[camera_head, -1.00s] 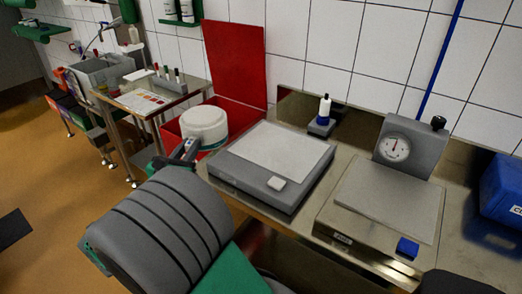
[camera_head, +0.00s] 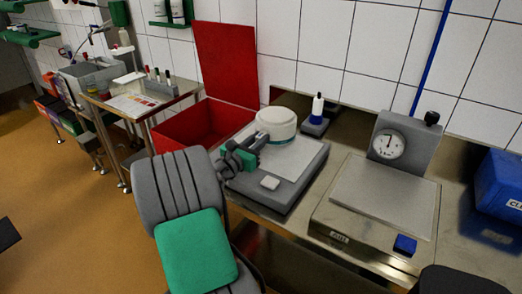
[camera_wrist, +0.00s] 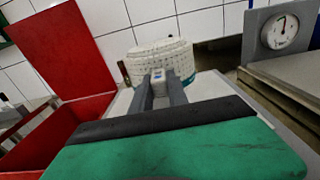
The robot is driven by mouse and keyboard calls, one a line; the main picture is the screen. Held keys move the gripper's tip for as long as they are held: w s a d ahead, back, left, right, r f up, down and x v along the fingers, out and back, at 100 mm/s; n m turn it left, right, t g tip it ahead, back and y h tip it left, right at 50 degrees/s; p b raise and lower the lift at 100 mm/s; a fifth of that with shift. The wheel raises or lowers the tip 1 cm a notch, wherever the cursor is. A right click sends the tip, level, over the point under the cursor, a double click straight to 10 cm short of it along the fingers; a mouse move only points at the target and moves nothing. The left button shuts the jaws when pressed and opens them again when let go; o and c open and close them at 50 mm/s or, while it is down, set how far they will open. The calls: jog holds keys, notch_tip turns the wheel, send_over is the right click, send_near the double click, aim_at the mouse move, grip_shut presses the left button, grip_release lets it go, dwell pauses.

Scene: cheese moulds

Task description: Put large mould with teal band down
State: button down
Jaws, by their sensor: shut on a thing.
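The large mould (camera_head: 277,122) is a white, round, basket-textured tub with a teal band near its bottom. The band shows in the wrist view, where the mould (camera_wrist: 165,57) is at the ends of my fingers. My gripper (camera_head: 257,140) is shut on the near side of the mould, at a small block on its wall. The mould is over the back left part of the white-topped grey platform (camera_head: 305,160). I cannot tell whether its base touches the platform. My gripper hides part of its near side.
A red open box (camera_head: 190,126) with a raised lid stands left of the platform. A white-and-blue bottle (camera_head: 317,108) stands behind it. The platform's right part is clear.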

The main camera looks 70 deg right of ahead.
jog(key=f, duration=0.2)
jog(key=d+f, duration=0.1)
jog(key=shift+f+b, duration=0.35)
jog(key=shift+f, duration=0.15)
jog(key=shift+f, duration=0.15)
